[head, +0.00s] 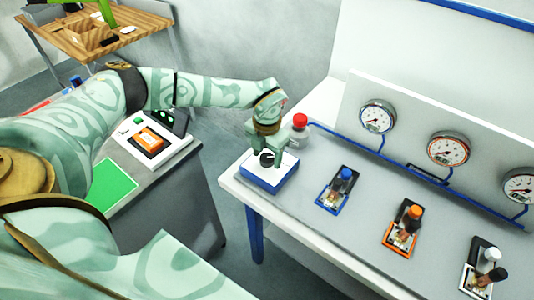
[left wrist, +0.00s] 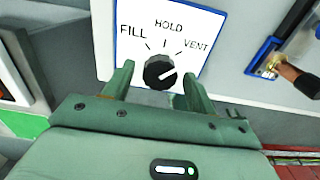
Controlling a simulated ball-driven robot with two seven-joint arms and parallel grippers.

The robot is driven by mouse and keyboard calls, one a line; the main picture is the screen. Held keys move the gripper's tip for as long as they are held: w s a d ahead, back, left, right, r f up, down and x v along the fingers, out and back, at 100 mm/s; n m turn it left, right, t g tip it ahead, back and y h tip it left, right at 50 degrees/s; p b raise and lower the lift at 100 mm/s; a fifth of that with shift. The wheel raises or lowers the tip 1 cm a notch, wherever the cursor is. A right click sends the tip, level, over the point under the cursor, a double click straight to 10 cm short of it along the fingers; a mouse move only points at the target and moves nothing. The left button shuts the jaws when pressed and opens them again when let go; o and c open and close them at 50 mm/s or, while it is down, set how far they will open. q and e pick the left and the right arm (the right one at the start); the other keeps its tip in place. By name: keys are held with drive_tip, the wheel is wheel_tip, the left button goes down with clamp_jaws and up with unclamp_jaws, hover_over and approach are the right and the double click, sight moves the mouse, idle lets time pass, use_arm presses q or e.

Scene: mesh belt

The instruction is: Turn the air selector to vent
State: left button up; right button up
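The air selector is a black round knob (left wrist: 160,72) with a white pointer line, on a white plate (left wrist: 213,22) marked FILL, HOLD and VENT. The pointer line aims right and slightly up, toward the VENT side. In the head view the knob (head: 267,159) sits on a white-topped blue box (head: 268,181) at the bench's left end. My left gripper (head: 268,152) is above the box. In the left wrist view its fingers (left wrist: 158,82) stand on either side of the knob, open, with a small gap visible at each side. My right gripper is not in view.
A red-capped container (head: 300,122) stands close behind the selector. Several valves, such as the blue-handled one (head: 339,187), sit along the bench to the right, below gauges (head: 377,118) on a panel. A side counter with an orange-and-white device (head: 149,141) is at left.

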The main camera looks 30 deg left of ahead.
sight(267, 158)
use_arm(q)
wheel_tip(267, 158, up, 16)
drive_tip(key=p, duration=0.1)
drive_tip(key=shift+r, duration=0.15)
idle(0.4)
idle(0.3)
